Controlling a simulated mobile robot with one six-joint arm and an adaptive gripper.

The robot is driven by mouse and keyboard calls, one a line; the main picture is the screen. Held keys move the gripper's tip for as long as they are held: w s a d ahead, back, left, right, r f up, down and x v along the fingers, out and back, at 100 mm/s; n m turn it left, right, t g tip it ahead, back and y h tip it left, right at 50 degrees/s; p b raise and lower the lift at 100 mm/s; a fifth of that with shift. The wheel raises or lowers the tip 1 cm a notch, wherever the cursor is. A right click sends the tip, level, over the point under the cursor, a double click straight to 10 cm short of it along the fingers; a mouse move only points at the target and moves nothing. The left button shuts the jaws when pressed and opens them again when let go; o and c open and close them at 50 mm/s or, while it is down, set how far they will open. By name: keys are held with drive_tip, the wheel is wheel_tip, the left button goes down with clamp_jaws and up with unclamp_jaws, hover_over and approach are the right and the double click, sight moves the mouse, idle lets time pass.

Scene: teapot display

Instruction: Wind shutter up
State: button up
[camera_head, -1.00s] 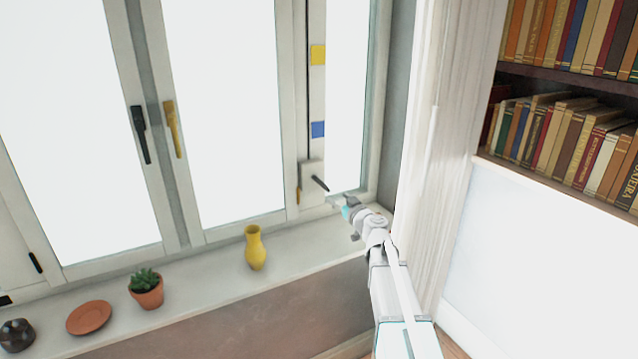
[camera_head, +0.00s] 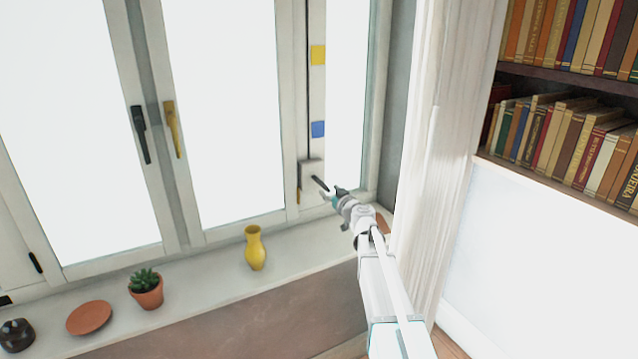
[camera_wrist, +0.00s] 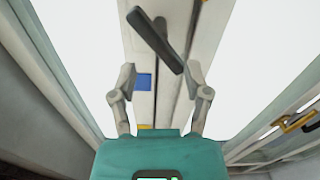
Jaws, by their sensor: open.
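The shutter winder is a pale box (camera_head: 309,178) on the window post, with a dark crank handle (camera_head: 320,184) sticking out to the lower right. A dark cord runs up the post above the box. My gripper (camera_head: 328,196) is just below and right of the crank's end. In the wrist view the dark crank handle (camera_wrist: 155,38) lies diagonally ahead, its near end between the fingers' lines. My gripper (camera_wrist: 160,84) is open there, one finger on each side, with nothing held. Whether a finger touches the handle cannot be told.
A blue square (camera_head: 318,129) and a yellow square (camera_head: 318,55) mark the post above the box. A yellow vase (camera_head: 255,248), a potted succulent (camera_head: 146,288) and a terracotta saucer (camera_head: 89,318) stand on the sill.

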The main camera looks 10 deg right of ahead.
sight(322, 184)
drive_tip(key=x, duration=0.8)
clamp_jaws()
idle(0.4)
